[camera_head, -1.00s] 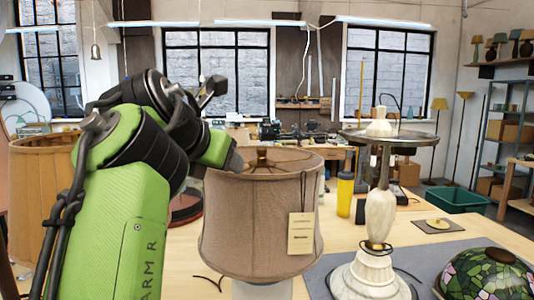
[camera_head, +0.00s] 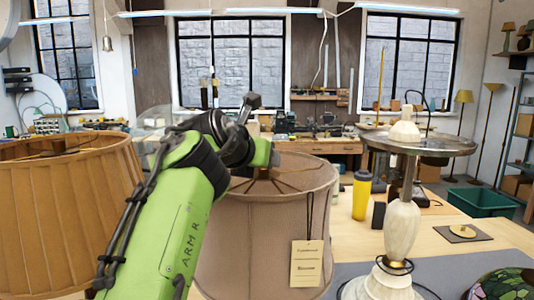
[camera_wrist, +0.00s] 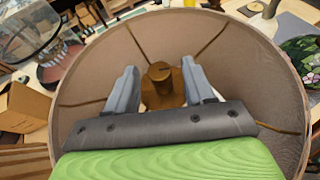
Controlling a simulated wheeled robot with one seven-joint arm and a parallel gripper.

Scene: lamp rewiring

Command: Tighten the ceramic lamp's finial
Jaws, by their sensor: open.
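The lamp's grey-brown drum shade (camera_head: 262,235) stands in the middle of the head view, with a paper tag (camera_head: 306,263) hanging on it. Its lamp base is out of sight there. The brass-brown finial (camera_wrist: 159,73) sits at the hub of the shade's thin spokes in the wrist view. My gripper (camera_wrist: 159,70) is open over the shade's top, with one grey finger on each side of the finial. Gaps show between the fingers and the finial. I cannot tell how far down the fingers reach beside it. My arm hides the fingers in the head view.
A pleated tan shade (camera_head: 70,215) stands close at left. At right are a pale stone lamp (camera_head: 402,230) with a round plate on top, a yellow bottle (camera_head: 362,195) and a stained-glass shade (camera_head: 505,284). Some bench (camera_head: 510,240) is bare at far right.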

